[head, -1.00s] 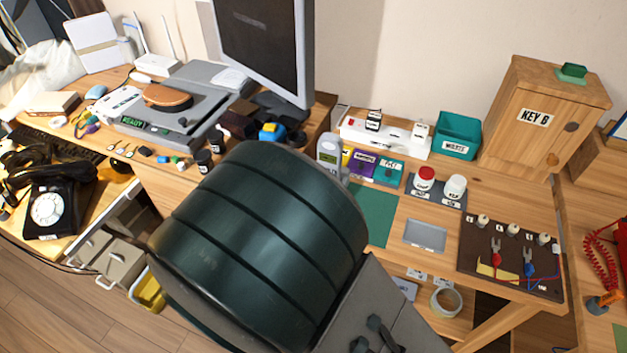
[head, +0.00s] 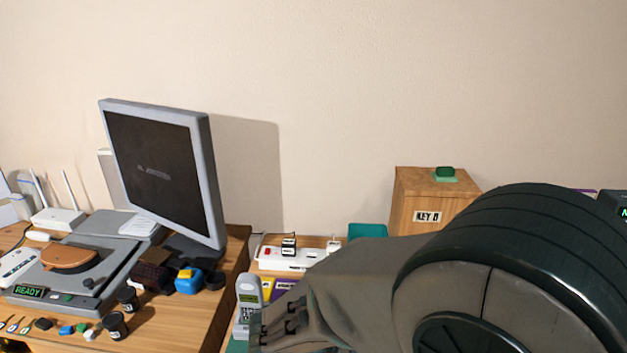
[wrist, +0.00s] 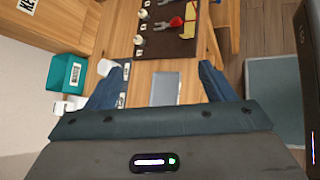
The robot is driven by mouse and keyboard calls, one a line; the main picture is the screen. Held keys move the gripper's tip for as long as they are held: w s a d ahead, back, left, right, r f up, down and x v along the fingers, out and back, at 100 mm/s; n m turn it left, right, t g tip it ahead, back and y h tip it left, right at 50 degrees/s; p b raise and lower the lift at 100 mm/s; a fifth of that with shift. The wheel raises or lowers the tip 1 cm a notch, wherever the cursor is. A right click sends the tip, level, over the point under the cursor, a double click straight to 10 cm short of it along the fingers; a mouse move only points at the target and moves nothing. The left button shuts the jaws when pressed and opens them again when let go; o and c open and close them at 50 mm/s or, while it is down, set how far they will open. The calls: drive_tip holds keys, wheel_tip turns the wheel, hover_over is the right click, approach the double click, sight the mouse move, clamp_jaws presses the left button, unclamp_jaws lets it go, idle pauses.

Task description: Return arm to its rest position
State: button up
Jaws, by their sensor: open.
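My gripper (wrist: 158,80) shows in the wrist view with its two dark blue fingers spread wide apart. It is open and nothing is between the fingers. Past the fingers lies the wooden desk with a grey tray (wrist: 165,90), seen through the gap. My arm (head: 510,270) fills the lower right of the head view and hides much of the right desk. I cannot make out the gripper's fingers in the head view.
A monitor (head: 160,175) and a turntable device (head: 60,275) stand left. A grey handset (head: 248,300), power strip (head: 290,259) and KEY B cabinet (head: 410,195) stand around my arm. The wrist view shows a teal bin (wrist: 68,73) and brown board (wrist: 155,45). The upper wall is clear.

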drive_tip(key=s+d+r+m+g+y+p, duration=0.1)
drive_tip(key=s+d+r+m+y, duration=0.1)
drive_tip(key=m, duration=0.6)
drive_tip(key=s+d+r+m+g+y+p, duration=0.1)
drive_tip(key=s+d+r+m+y+p, duration=0.1)
drive_tip(key=r+m+y, duration=0.5)
drive_tip(key=shift+s+d+r+m+p, duration=0.2)
drive_tip(key=shift+s+d+m+p, duration=0.1)
drive_tip(key=shift+s+d+m, duration=0.7)
drive_tip(key=shift+s+a, duration=0.1)
